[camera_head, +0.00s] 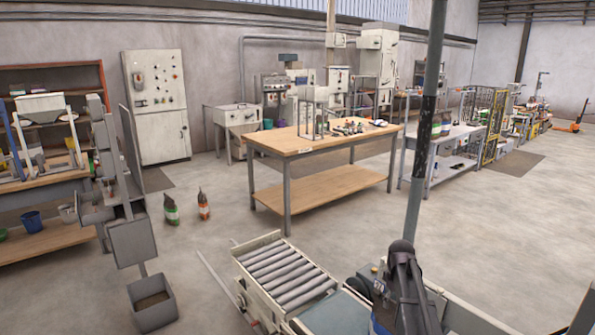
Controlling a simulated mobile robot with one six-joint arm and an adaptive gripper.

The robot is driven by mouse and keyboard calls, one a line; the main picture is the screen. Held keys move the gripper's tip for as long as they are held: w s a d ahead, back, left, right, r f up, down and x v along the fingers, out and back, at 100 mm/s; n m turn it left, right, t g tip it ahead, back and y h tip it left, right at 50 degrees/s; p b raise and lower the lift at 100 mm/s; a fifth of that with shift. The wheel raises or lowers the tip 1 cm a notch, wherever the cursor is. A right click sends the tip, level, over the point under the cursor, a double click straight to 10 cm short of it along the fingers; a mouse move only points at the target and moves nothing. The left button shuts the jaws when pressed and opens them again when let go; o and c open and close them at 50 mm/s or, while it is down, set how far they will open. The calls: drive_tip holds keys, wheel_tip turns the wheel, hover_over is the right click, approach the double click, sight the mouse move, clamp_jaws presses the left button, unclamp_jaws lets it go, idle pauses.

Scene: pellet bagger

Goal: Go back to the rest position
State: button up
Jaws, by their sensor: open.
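A dark, rounded, ribbed shape (405,285), which looks like part of my own arm, rises at the bottom edge, right of centre. It stands in front of the conveyor area and hides part of it. I cannot make out any gripper fingers in this view. No held object shows.
A roller conveyor (290,270) lies just left of the dark shape. A grey bin (152,303) and a grey post-mounted machine stand at the left. Two bottle-like bags (171,209) (203,205) stand on the floor. A wooden workbench (325,142) is behind.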

drive_tip(key=s+a+f+m+b, duration=0.45)
drive_tip(key=s+a, duration=0.25)
drive_tip(key=s, duration=0.4)
drive_tip(key=s+a+f+m+b, duration=0.3)
drive_tip(key=s+a+f+b, duration=0.35)
drive_tip(key=s, duration=0.55)
wheel_tip(320, 180, up, 17)
drive_tip(key=p, duration=1.7)
drive_tip(key=shift+w+r, duration=0.15)
drive_tip(key=shift+w, duration=0.25)
drive_tip(key=shift+d, duration=0.1)
